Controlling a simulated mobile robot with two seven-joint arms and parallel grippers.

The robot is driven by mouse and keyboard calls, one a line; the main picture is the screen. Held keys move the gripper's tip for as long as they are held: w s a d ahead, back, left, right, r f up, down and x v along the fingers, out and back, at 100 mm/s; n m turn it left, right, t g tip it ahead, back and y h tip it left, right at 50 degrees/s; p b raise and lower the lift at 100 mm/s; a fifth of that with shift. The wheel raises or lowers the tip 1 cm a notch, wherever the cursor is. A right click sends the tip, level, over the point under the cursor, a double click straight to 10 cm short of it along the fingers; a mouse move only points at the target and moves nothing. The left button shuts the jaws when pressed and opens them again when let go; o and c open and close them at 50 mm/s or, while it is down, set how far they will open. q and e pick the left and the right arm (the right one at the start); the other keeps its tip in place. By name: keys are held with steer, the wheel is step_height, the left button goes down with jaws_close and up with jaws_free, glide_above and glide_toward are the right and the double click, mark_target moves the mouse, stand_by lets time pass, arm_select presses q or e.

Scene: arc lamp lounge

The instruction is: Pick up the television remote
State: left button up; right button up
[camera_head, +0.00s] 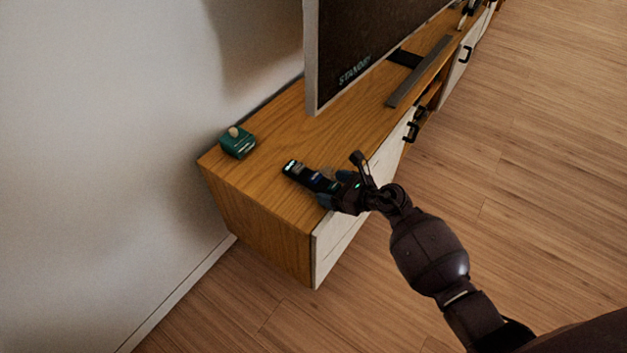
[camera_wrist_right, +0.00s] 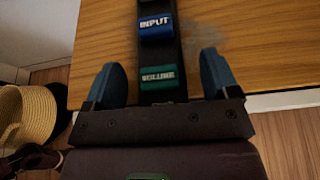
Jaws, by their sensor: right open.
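The television remote (camera_head: 301,173) is a dark, slim bar with coloured buttons lying on the wooden top of the low cabinet, near its front edge. In the right wrist view the remote (camera_wrist_right: 158,48) runs lengthwise between my fingers, with a blue INPUT button and a green VOLUME button showing. My right gripper (camera_head: 334,187) is open at the near end of the remote. In the right wrist view its two blue fingertips (camera_wrist_right: 161,62) stand on either side of the remote, with visible gaps. My left gripper is not in view.
A small green box with a pale knob (camera_head: 238,142) sits at the back left of the cabinet (camera_head: 262,180). A television (camera_head: 370,45) and a grey bar (camera_head: 420,72) stand farther along. A straw-coloured woven thing (camera_wrist_right: 28,115) shows at left in the wrist view.

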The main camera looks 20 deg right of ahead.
steer(key=c, duration=1.1)
steer(key=shift+r, duration=0.2)
